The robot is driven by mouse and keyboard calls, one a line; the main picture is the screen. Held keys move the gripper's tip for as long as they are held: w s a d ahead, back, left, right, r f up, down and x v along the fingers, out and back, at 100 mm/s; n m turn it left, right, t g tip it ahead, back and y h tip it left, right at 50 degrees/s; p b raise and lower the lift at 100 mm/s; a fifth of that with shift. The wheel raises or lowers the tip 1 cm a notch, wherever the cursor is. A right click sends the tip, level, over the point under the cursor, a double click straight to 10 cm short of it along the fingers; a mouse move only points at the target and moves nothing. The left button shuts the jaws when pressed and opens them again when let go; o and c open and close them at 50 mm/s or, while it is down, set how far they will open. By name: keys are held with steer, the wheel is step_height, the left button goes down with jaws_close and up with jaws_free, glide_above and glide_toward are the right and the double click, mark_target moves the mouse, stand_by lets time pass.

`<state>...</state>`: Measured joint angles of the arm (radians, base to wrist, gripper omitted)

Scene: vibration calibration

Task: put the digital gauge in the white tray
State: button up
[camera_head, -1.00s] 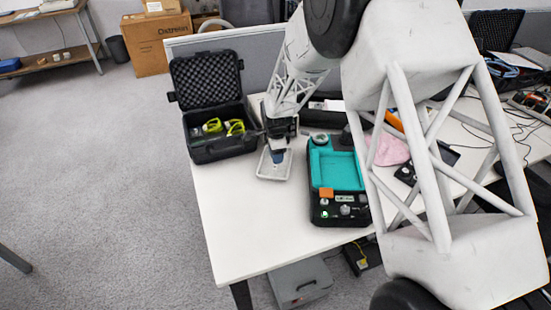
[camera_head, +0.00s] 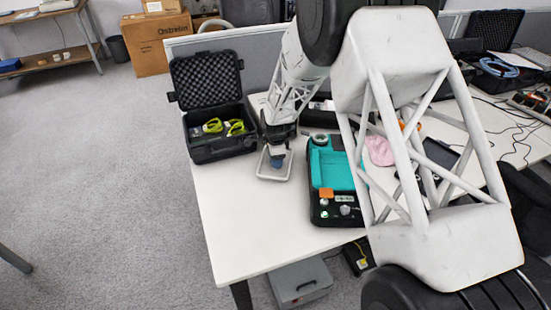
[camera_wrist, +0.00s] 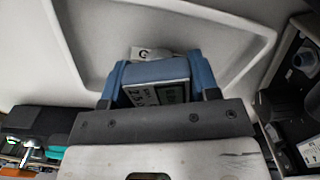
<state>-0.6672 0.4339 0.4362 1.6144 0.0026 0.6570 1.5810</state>
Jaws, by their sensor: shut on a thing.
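The digital gauge (camera_wrist: 160,84) is a blue block with a dark and white labelled face, held between the fingers of my gripper (camera_wrist: 157,97). In the head view the gauge (camera_head: 277,163) shows as a small blue patch below my gripper (camera_head: 278,148). The white tray (camera_head: 264,174) lies on the table beneath them. In the wrist view the tray's raised rim (camera_wrist: 210,12) curves around the gauge. I cannot tell whether the gauge touches the tray floor.
A black foam-lined case (camera_head: 222,148) stands open left of the tray. A black case with a teal insert (camera_head: 335,170) lies to the right. A pink cloth (camera_head: 380,150) is farther right. The table front (camera_head: 250,235) is clear.

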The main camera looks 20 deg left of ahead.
steer(key=o, duration=1)
steer(key=shift+f, duration=0.1)
step_height(320, 180, up, 12)
steer(key=shift+r, duration=0.15)
stand_by(0.3)
stand_by(0.8)
